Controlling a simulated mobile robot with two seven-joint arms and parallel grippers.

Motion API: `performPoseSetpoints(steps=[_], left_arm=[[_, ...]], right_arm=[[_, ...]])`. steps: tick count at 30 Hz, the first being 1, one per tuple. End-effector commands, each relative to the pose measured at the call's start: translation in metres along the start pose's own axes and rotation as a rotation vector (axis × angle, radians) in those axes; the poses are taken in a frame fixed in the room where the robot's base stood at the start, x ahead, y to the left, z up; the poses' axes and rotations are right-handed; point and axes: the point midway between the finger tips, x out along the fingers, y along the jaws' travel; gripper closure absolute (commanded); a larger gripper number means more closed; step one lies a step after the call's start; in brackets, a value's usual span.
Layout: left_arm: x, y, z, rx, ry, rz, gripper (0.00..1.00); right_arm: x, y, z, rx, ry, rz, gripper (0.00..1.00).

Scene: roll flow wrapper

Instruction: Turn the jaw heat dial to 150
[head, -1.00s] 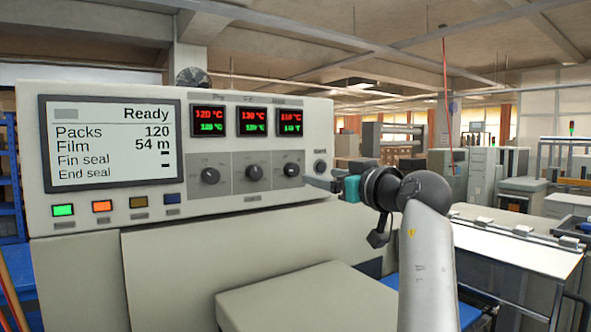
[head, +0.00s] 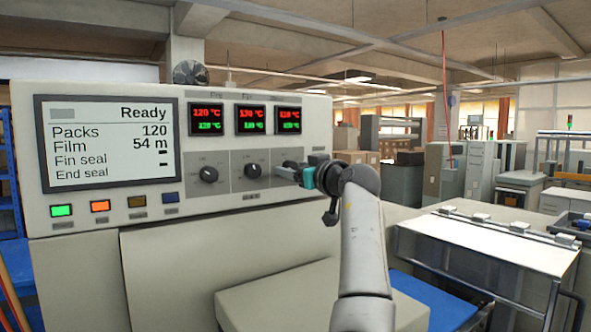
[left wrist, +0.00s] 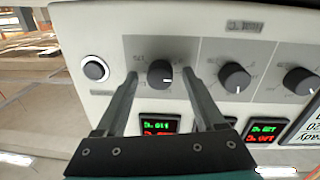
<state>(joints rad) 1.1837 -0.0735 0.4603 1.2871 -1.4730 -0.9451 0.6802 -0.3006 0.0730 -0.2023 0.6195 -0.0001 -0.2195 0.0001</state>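The jaw heat dial (left wrist: 160,72) is the dial nearest the round button in the left wrist view, a dark knob with a white mark on a grey plate. My left gripper (left wrist: 160,73) is open, with one finger on each side of this dial; I cannot tell whether they touch it. In the head view my left gripper (head: 289,171) covers the rightmost dial. The display above it (head: 289,120) shows a red and a green number, too small to read surely. My right gripper is not in view.
Two more dials, the left one (head: 208,174) and the middle one (head: 252,170), sit beside it. The round button (left wrist: 95,69) is close to one finger. A status screen (head: 110,142) reads Ready. A low cream cover (head: 300,295) stands below the panel.

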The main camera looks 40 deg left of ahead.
Motion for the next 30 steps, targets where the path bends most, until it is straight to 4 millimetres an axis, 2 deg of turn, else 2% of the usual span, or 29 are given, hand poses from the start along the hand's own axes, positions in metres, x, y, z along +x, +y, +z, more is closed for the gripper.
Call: performPoseSetpoints(steps=[2,19,30], left_arm=[[-0.0001,0.0,-0.0002,0.0,0.0,0.0,0.37],[-0.0005,0.0002,-0.0001,0.0,0.0,0.0,1.0],[-0.0005,0.0004,-0.0012,0.024,-0.001,0.001,1.0]], right_arm=[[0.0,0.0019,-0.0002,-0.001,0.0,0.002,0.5],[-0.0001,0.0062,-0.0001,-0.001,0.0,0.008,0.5],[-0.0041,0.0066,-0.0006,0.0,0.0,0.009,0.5]])
